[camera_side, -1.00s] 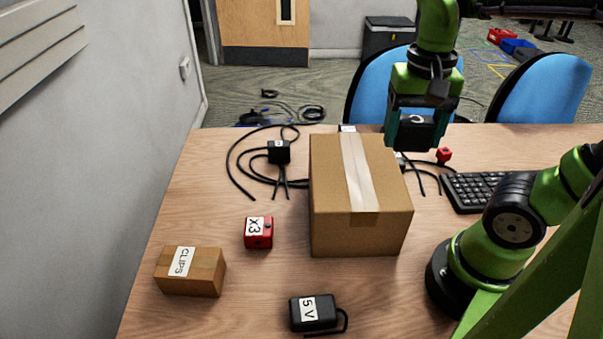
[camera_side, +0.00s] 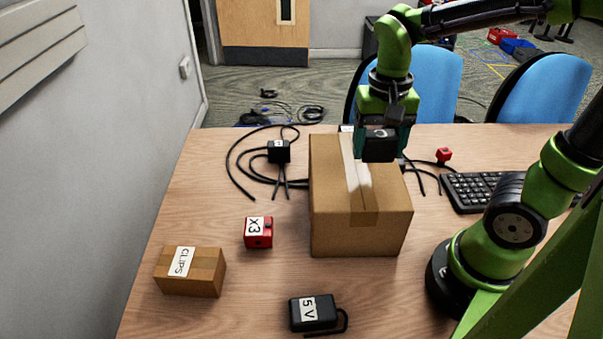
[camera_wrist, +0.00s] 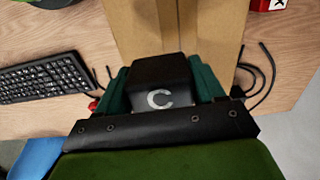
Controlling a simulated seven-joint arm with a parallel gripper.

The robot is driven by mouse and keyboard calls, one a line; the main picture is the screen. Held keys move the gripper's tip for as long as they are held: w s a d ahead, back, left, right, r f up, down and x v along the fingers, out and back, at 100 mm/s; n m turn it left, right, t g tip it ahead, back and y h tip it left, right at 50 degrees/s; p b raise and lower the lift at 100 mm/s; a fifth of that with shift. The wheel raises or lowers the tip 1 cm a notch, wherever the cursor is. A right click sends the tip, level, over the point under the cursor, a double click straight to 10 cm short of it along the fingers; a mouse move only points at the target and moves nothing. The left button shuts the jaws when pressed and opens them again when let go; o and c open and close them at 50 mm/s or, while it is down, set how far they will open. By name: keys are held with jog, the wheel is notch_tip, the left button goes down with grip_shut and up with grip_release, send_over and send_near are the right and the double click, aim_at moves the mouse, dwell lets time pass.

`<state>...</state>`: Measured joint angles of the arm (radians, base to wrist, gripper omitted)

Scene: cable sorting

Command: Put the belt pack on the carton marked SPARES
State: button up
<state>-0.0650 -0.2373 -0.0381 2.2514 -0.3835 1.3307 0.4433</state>
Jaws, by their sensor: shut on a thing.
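My gripper (camera_side: 381,150) is shut on a black box-shaped pack, the belt pack (camera_side: 379,144), over the back right part of the large carton's top. In the wrist view the pack (camera_wrist: 160,76) sits between the green fingers (camera_wrist: 162,92), with a pale "C" on the side facing the camera. I cannot tell whether the pack touches the carton. The large brown carton (camera_side: 360,230) has pale tape along its top. No SPARES marking shows on its visible faces. A smaller carton (camera_side: 205,283) at the front left reads CLIPS.
A red X3 box (camera_side: 258,237) and a black 5V adapter (camera_side: 313,313) lie left and in front of the carton. A black box with cables (camera_side: 278,151) is behind left. A keyboard (camera_side: 480,192) and small red block (camera_side: 444,154) are right.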

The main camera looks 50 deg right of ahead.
aim_at(356, 167)
jog(key=w, duration=0.4)
jog(key=shift+f, duration=1.95)
jog(key=shift+f, duration=0.2)
jog(key=o, duration=1.1)
jog(key=shift+o, duration=0.2)
jog(key=shift+r, duration=0.15)
